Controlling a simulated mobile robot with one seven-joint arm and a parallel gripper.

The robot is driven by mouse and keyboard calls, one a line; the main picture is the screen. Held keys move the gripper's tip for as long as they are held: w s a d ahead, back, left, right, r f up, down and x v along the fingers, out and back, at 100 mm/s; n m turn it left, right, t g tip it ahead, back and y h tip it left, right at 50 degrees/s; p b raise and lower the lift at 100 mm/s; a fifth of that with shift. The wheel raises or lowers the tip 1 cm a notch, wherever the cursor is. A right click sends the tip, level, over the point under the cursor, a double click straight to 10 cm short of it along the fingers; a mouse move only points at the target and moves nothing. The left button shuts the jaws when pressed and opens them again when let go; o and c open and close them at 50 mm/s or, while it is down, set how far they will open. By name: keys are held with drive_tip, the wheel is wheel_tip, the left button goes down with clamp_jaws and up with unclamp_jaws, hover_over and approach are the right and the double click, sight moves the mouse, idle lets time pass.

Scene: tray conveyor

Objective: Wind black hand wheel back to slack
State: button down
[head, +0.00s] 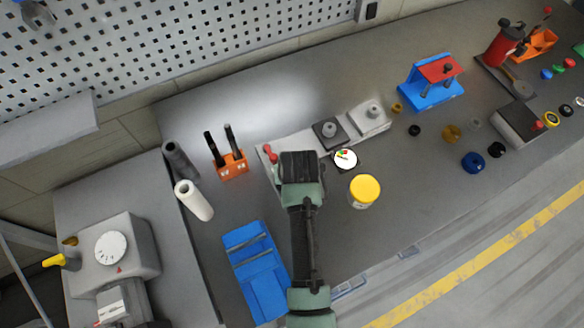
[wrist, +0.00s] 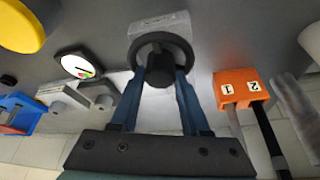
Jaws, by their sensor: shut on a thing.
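The black hand wheel (wrist: 161,42) shows in the wrist view as a round ring with a dark hub, in front of a light grey block (wrist: 158,22). My gripper (wrist: 160,78) has its two blue fingers on either side of the hub, shut on the wheel. In the head view my gripper (head: 299,168) is over the grey base plate (head: 265,160) and hides the wheel. A round white dial (head: 346,159) with coloured zones is just right of my gripper; it also shows in the wrist view (wrist: 77,65). Its needle is too small to read.
A yellow-lidded jar (head: 364,190) stands below the dial. A blue tray (head: 250,262) lies beside my arm. Grey blocks with knobs (head: 328,133) sit along the plate. Bench is clear behind.

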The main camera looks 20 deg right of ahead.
drive_tip(key=n+y, duration=0.1)
drive_tip(key=n, duration=0.1)
drive_tip(key=n+y, duration=0.1)
drive_tip(key=n, duration=0.2)
drive_tip(key=shift+d+n, duration=0.2)
drive_tip(key=shift+n, duration=0.1)
drive_tip(key=n+y, duration=0.1)
drive_tip(key=n, duration=0.1)
drive_tip(key=n+y+b, duration=0.1)
drive_tip(key=n, duration=0.2)
drive_tip(key=shift+d+n+g, duration=0.1)
drive_tip(key=shift+n+g, duration=0.2)
drive_tip(key=shift+g, duration=0.1)
drive_tip(key=shift+c, duration=1.9)
unclamp_jaws()
drive_tip(key=shift+r, duration=0.15)
drive_tip(key=b+v, duration=0.1)
drive_tip(key=v, duration=1.1)
drive_tip(key=shift+d+r+b, duration=0.2)
drive_tip(key=shift+r+b, duration=0.1)
drive_tip(key=shift+r, duration=0.05)
